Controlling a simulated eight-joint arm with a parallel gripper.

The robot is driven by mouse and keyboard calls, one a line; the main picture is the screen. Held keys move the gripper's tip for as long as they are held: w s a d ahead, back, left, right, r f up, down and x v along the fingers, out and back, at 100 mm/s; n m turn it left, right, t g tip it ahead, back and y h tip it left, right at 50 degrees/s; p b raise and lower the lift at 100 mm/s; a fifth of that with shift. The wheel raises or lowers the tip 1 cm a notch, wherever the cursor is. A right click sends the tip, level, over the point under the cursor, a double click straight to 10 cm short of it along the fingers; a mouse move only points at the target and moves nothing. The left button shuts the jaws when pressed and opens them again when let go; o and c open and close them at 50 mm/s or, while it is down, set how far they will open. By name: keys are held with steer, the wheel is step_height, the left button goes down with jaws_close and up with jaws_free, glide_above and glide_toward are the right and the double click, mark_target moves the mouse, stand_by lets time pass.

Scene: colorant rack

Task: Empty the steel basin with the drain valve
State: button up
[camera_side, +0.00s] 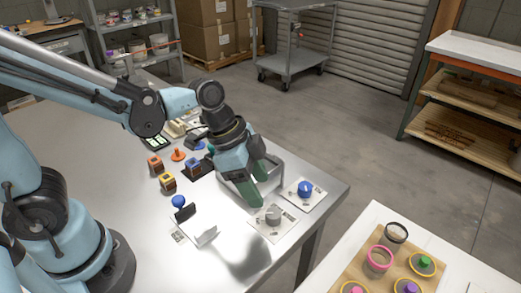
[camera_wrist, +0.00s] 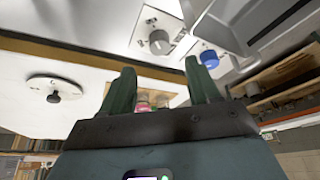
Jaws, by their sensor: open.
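The steel basin (camera_side: 291,167) is a grey rectangular tub near the far right edge of the steel table, partly hidden behind my gripper. Its wall also shows at the top right of the wrist view (camera_wrist: 238,22). Beside it are two knobs on white plates: a grey one (camera_side: 272,214) and a blue one (camera_side: 305,188). Both show in the wrist view, grey (camera_wrist: 159,42) and blue (camera_wrist: 208,58). I cannot tell which is the drain valve, nor the basin's contents. My gripper (camera_side: 255,193) is open and empty, pointing down by the basin's near side, apart from both knobs.
Colored blocks (camera_side: 167,182) lie farther back. A second table (camera_side: 380,217) at the lower right holds a wooden board with rings and lids.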

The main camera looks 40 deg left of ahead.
mark_target(272, 213)
steer(key=shift+x, duration=4.1)
steer(key=c, duration=1)
